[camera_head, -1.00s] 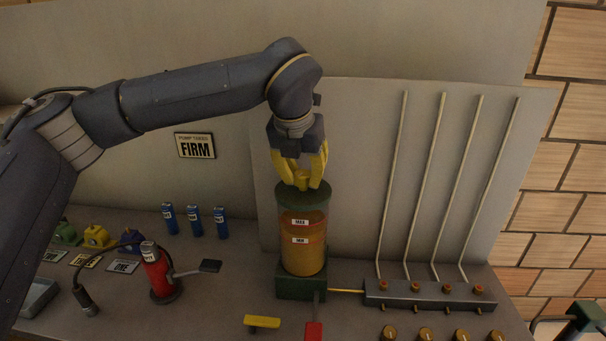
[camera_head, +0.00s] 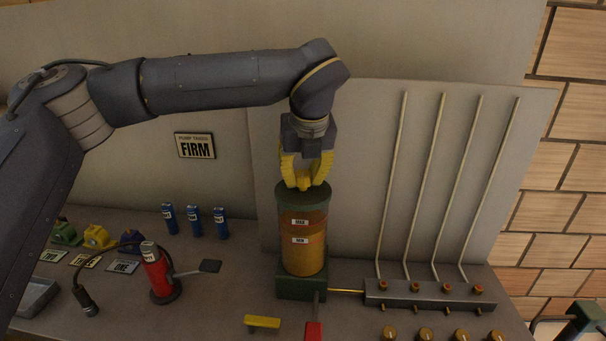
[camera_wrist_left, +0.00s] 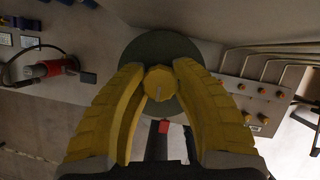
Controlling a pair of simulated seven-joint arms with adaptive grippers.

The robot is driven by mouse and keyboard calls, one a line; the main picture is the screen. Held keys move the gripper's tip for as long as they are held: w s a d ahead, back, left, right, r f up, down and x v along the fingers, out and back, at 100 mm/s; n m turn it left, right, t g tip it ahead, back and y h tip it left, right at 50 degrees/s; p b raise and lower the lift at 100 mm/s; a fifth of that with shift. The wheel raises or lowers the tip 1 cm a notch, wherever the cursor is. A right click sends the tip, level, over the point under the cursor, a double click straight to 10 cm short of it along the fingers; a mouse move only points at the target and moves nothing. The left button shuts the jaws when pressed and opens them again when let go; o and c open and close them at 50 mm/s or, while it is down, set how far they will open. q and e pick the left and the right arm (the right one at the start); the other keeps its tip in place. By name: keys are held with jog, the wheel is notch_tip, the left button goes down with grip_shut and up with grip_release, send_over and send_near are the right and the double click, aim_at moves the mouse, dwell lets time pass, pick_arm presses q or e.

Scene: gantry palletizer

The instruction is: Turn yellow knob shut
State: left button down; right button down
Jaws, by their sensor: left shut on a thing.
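The yellow knob (camera_wrist_left: 158,84) sits on top of the round green lid (camera_wrist_left: 150,48) in the left wrist view. In the head view the lid (camera_head: 302,199) caps an upright amber reservoir (camera_head: 303,259) with MAX and MIN labels. In the left wrist view the fingertips of my left gripper (camera_wrist_left: 159,70) are closed on the knob's two sides. My right gripper is not in view.
A grey manifold block (camera_head: 430,294) with thin pipes stands right of the reservoir. A red-tipped lever (camera_head: 314,331) and a yellow handle (camera_head: 262,322) are in front. A red pump (camera_head: 157,272), blue cylinders (camera_head: 193,221) and a FIRM sign (camera_head: 195,146) are to the left.

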pick_arm(q)
jog(key=shift+w, duration=0.15)
jog(key=c, duration=0.9)
grip_release()
jog(key=shift+c, duration=0.2)
jog(key=v, duration=1.2)
